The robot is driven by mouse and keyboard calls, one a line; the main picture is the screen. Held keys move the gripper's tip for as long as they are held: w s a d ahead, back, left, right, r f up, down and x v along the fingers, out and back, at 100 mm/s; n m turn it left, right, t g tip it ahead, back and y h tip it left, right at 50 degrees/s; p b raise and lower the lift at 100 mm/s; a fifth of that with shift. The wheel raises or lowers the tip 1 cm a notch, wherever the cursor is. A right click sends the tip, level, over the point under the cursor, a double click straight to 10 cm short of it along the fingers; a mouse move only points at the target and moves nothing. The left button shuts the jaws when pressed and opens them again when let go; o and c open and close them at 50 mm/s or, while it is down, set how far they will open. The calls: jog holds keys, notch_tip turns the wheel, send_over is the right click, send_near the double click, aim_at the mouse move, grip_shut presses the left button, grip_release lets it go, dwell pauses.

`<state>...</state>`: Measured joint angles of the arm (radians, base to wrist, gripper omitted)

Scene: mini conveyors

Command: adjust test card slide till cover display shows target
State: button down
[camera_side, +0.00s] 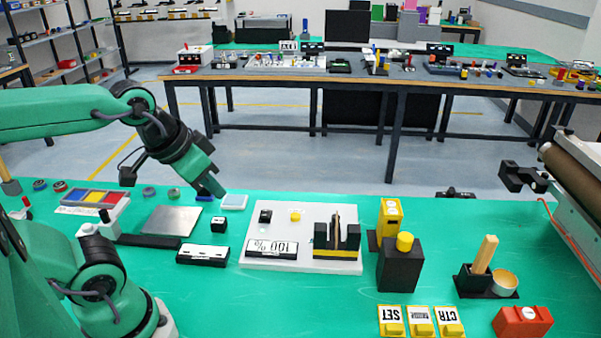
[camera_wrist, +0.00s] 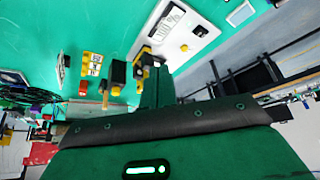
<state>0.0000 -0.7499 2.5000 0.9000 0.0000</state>
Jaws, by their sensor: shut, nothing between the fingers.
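A white board (camera_side: 300,215) lies on the green table in the side view. Which part is the slide I cannot tell for sure. My gripper (camera_side: 211,186) is shut and empty, pointing down, above the table and left of the board, apart from it. In the wrist view the board (camera_wrist: 188,50) and its display (camera_wrist: 168,20) show at the top.
A black bar-shaped box (camera_side: 202,255) and small black cube (camera_side: 218,225) stand left of the board. A black box with a yellow knob (camera_side: 401,265) stands right of it, with yellow SET and CTR blocks (camera_side: 421,322) in front. The table's front middle is clear.

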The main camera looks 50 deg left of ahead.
dwell(0.3)
jog(key=c, duration=1.5)
grip_release()
jog(key=shift+w, duration=0.1)
jog(key=shift+o, duration=0.9)
jog(key=shift+w+r, duration=0.15)
jog(key=w+d+f+n+g, duration=0.1)
jog(key=w+n+g, duration=0.15)
jog(key=w, duration=1.35)
jog(key=w+f+g, duration=0.1)
jog(key=w+f, duration=0.3)
jog(key=w+d+f+n+g, duration=0.1)
jog(key=w+f, duration=0.3)
jog(key=w+f+n+g, duration=0.1)
jog(key=w+f, duration=0.3)
jog(key=shift+w+d+f, duration=0.2)
jog(key=shift+w+f, duration=0.05)
jog(key=shift+w, duration=0.1)
jog(key=shift+w+f, duration=0.2)
jog(key=shift+f, duration=0.15)
jog(key=shift+f, duration=0.1)
